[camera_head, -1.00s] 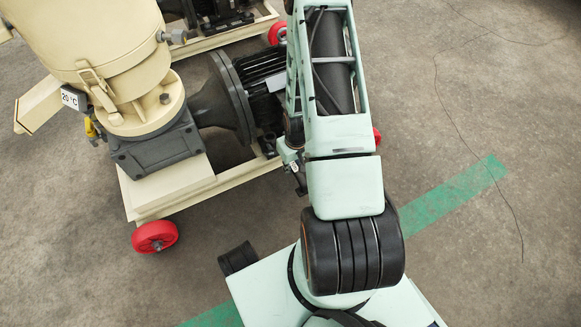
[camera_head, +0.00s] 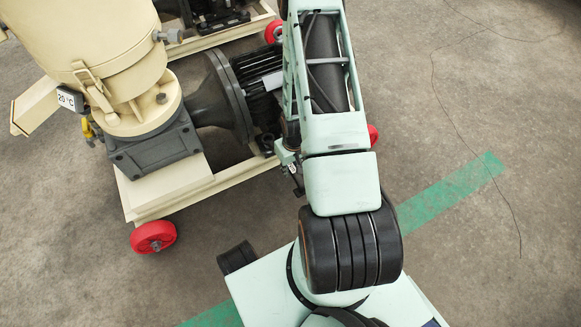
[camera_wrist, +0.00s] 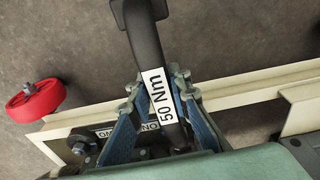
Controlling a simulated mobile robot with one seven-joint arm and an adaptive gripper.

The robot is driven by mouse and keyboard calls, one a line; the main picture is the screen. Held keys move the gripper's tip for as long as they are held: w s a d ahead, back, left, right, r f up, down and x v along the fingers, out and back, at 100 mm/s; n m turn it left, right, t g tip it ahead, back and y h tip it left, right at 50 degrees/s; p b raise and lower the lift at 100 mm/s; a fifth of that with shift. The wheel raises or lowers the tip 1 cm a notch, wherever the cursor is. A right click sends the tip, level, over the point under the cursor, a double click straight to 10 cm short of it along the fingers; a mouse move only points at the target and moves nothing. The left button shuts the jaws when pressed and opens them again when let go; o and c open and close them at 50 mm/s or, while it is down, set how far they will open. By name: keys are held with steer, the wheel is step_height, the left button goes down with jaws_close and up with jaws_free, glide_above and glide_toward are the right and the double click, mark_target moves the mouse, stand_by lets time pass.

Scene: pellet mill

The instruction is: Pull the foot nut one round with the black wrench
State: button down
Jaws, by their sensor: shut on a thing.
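The black wrench (camera_wrist: 147,45) shows in the wrist view, with a white label reading "50 Nm". My gripper (camera_wrist: 153,82) is shut on it, its blue-lined fingers on either side of the shaft by the label. The wrench runs from the top of the picture down between the fingers. A dark plate (camera_wrist: 72,148) with bolt heads or nuts and a partly covered label lies on the cream frame at the lower left. I cannot tell which is the foot nut, or whether the wrench touches one.
The cream pellet mill (camera_head: 95,45) stands on a wheeled frame at the upper left, with a dark gearbox (camera_head: 155,145) and motor (camera_head: 258,75). A red wheel (camera_head: 153,237) sits at its front corner. Concrete floor is clear to the right, crossed by a green stripe (camera_head: 450,192).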

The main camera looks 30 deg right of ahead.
steer(key=shift+f, duration=0.1)
steer(key=shift+f, duration=0.35)
stand_by(0.5)
steer(key=shift+f, duration=0.5)
steer(key=shift+f, duration=0.85)
steer(key=shift+w+a+m, duration=0.15)
steer(key=shift+a+m, duration=0.75)
steer(key=shift+a, duration=0.4)
